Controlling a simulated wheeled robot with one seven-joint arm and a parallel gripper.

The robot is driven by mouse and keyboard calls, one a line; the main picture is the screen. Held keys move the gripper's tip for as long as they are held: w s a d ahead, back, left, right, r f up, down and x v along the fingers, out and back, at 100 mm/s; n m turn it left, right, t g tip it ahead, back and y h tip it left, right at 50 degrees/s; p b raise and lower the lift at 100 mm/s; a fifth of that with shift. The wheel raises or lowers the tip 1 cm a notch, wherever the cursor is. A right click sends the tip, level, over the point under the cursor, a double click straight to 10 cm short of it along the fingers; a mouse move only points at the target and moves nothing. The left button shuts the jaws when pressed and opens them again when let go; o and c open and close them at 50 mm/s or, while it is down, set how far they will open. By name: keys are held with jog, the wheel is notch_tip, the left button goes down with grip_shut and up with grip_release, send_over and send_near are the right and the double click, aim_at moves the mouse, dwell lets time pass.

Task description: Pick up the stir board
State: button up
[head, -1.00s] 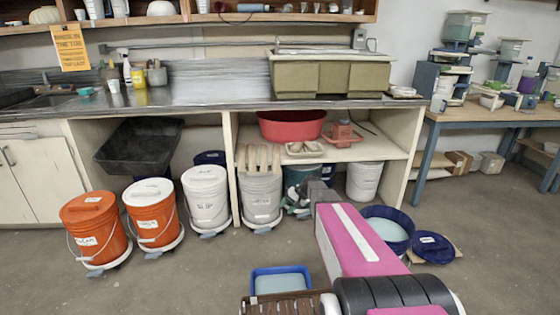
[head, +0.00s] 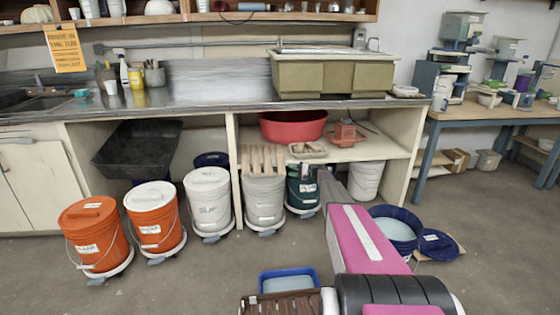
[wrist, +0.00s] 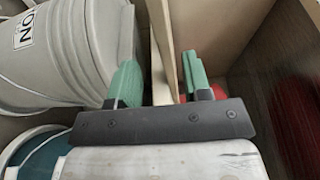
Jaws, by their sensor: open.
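Several light wooden slats (head: 262,160) stand upright at the top of a white bucket (head: 264,198) under the counter; they may be the stir board, but I cannot tell for sure. In the wrist view my gripper (wrist: 160,64) is open, with its two green fingers apart. A narrow pale wooden strip shows beyond the gap between the fingers; I cannot tell whether it is a board or part of the shelf. Nothing is visibly held. In the head view my fingers cannot be made out beyond my arm, near a dark green bucket (head: 302,190).
A pale bucket (wrist: 60,50) is close left of my fingers in the wrist view. Orange buckets (head: 96,240) stand at left. A red tub (head: 292,126) sits on the shelf. A blue tray (head: 288,273) and an open blue bucket (head: 398,225) are on the floor. The left foreground floor is clear.

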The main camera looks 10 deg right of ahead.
aim_at(280, 168)
jog(key=x, duration=0.7)
jog(key=shift+s+a+r, duration=0.2)
jog(key=shift+s+r, duration=0.05)
jog(key=shift+s, duration=0.05)
grip_shut()
